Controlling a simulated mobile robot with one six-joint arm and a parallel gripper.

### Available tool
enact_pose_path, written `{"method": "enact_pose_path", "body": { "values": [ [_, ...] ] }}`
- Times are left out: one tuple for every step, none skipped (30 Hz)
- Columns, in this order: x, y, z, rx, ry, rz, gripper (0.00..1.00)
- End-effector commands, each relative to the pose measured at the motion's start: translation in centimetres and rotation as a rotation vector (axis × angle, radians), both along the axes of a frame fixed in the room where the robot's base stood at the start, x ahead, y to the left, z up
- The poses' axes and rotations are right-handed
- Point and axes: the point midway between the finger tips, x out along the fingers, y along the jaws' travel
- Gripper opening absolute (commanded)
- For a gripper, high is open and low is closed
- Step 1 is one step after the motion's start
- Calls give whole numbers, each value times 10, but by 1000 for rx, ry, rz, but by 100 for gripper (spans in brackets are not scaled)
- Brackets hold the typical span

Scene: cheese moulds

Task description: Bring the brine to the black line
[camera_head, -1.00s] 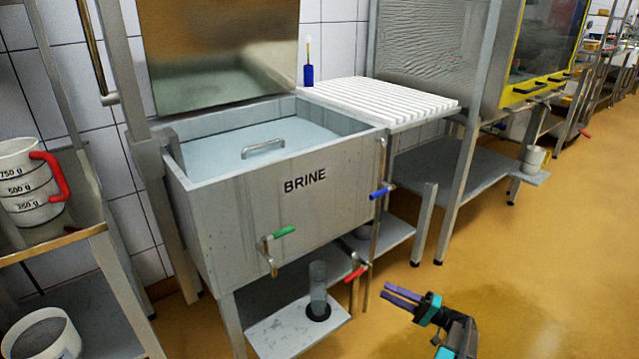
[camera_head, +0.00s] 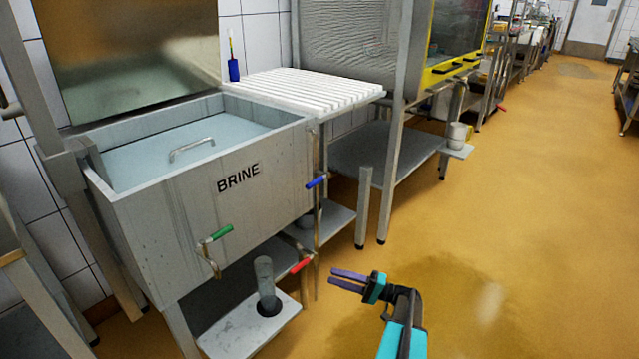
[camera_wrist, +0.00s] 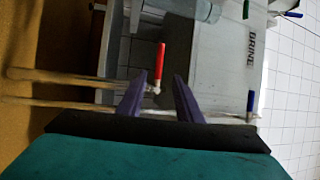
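The grey brine tank (camera_head: 200,220) stands at left with its lid raised and pale blue liquid (camera_head: 190,140) inside. A black line cannot be made out. On its front are a green-handled valve (camera_head: 218,233) and a blue-handled valve (camera_head: 317,181). A red-handled valve (camera_head: 301,265) sits lower on the pipework. A clear cylinder (camera_head: 265,278) stands on the low shelf. My gripper (camera_head: 333,279) is open and empty, just right of the red valve. In the wrist view, the red handle (camera_wrist: 160,62) shows ahead, between the lines of the purple fingers (camera_wrist: 154,82), apparently untouched.
A white slatted draining board (camera_head: 300,88) adjoins the tank on the right. A metal leg (camera_head: 363,205) and a lower shelf (camera_head: 385,150) stand behind my gripper. The yellow floor (camera_head: 530,220) to the right is open.

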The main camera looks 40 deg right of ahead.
Motion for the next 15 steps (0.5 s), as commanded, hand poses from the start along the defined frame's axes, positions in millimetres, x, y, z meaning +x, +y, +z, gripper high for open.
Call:
{"method": "enact_pose_path", "body": {
  "values": [
    [0, 0, 0, 0, 0, 0, 32],
    [0, 0, 0, 0, 0, 0, 29],
    [0, 0, 0, -1, -1, 0, 22],
    [0, 0, 0, -2, -1, 0, 17],
    [0, 0, 0, -4, -3, -2, 12],
    [1, -1, -1, -11, -5, -7, 5],
    [1, -1, -3, -21, 0, -7, 0],
    [1, 0, -6, -29, 7, -5, 0],
    [1, 2, -9, -41, 19, -2, 0],
    [0, 3, -13, -51, 31, 3, 0],
    [0, 5, -17, -63, 44, 8, 0],
    [-1, 8, -23, -81, 64, 18, 0],
    [-3, 10, -28, -97, 81, 26, 0],
    [-4, 13, -34, -114, 99, 34, 0],
    [-6, 17, -42, -138, 127, 47, 0]
  ]
}}
